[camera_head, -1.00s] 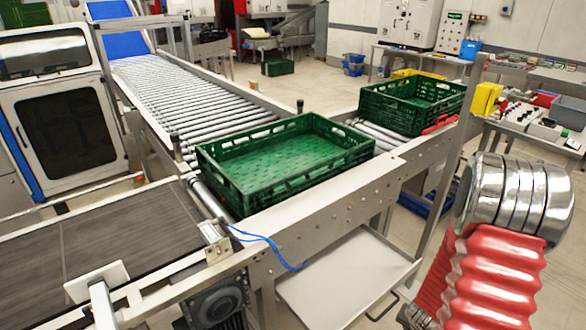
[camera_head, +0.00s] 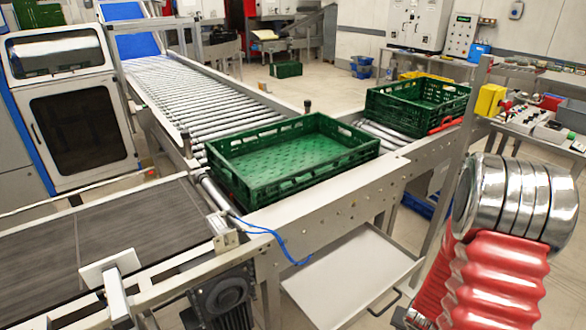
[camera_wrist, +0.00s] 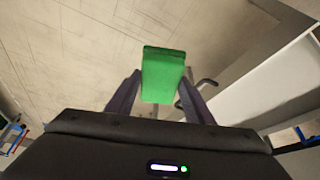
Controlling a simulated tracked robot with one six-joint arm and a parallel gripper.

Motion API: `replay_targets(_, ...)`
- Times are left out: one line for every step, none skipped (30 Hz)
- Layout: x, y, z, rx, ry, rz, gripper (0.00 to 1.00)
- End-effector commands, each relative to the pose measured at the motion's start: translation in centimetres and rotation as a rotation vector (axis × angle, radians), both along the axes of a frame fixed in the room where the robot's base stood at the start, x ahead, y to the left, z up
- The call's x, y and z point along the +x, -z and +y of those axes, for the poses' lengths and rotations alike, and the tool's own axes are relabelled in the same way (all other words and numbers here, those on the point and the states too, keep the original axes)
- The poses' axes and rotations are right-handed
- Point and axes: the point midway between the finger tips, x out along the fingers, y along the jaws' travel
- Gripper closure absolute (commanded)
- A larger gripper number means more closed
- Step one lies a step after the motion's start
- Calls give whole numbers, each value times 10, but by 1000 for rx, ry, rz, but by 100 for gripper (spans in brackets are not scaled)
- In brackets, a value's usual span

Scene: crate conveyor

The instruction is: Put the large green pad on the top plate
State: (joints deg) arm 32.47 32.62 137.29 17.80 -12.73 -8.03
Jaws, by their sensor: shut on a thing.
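A bright green pad (camera_wrist: 163,78) shows in the wrist view, held between the two dark fingers of my gripper (camera_wrist: 158,98). My gripper is shut on it, and floor lies behind it. The pad and the gripper do not show clearly in the head view. A pale flat plate (camera_head: 352,275) sits low under the near side of the conveyor. A pale flat surface (camera_wrist: 262,88) is right of the pad in the wrist view, apart from it. I cannot tell which surface is the top plate.
A large green crate (camera_head: 290,188) sits on the conveyor's near end, and a second green crate (camera_head: 415,118) is behind it to the right. A dark belt (camera_head: 110,240) runs at lower left. A metal post (camera_head: 462,140) stands near my arm. A dark handle (camera_wrist: 207,82) is beside the pad.

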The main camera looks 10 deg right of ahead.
Motion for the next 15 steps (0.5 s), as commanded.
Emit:
replay_targets(8, -6, 4, -1, -30, -3, 81)
replay_targets(13, -10, 7, -2, -47, -4, 81)
replay_targets(18, -14, 10, -1, -71, -3, 81)
replay_targets(22, -18, 12, -1, -88, -3, 81)
replay_targets(26, -21, 15, -1, -105, -3, 81)
replay_targets(32, -26, 19, -2, -129, -4, 81)
replay_targets(36, -30, 21, -2, -147, -4, 81)
replay_targets(40, -33, 24, -1, -163, -3, 81)
replay_targets(45, -38, 27, -2, -184, -3, 81)
replay_targets(49, -42, 30, -2, -200, -2, 81)
replay_targets(52, -45, 32, -1, -215, -3, 81)
replay_targets(57, -50, 36, -1, -235, -3, 81)
replay_targets(59, -51, 37, -1, -244, -2, 81)
replay_targets(61, -53, 39, 0, -252, -3, 81)
replay_targets(63, -56, 41, 0, -264, -3, 81)
